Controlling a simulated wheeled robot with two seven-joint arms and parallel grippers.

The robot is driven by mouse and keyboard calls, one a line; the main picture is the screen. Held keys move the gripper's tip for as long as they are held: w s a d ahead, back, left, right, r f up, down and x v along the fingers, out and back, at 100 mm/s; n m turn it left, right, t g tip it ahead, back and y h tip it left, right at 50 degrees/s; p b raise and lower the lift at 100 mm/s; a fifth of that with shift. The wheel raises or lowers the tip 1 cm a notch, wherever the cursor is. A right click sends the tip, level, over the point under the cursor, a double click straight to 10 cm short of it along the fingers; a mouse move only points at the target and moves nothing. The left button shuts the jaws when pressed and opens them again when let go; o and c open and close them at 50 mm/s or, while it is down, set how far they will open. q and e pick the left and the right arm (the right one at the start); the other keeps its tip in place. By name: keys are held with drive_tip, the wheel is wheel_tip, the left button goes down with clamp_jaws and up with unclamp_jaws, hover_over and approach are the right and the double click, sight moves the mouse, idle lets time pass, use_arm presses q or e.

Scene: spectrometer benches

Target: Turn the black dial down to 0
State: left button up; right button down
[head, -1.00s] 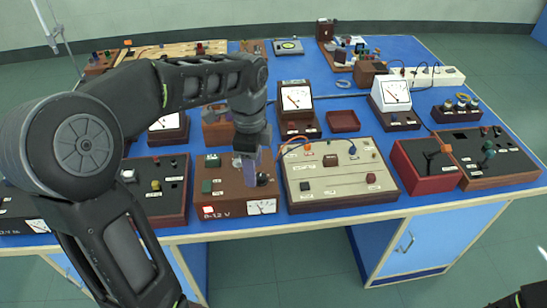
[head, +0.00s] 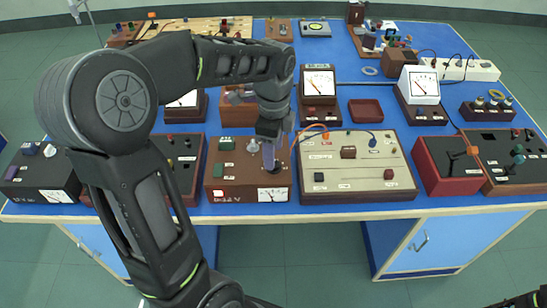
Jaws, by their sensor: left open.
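The dial's pointer and scale are hidden.
A beige panel (head: 335,165) with knobs and an orange lead stands close to the right of the box. A dark control box (head: 183,160) is close on its left, partly behind my arm.

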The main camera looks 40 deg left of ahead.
use_arm(q)
drive_tip(key=shift+f, duration=1.8)
clamp_jaws()
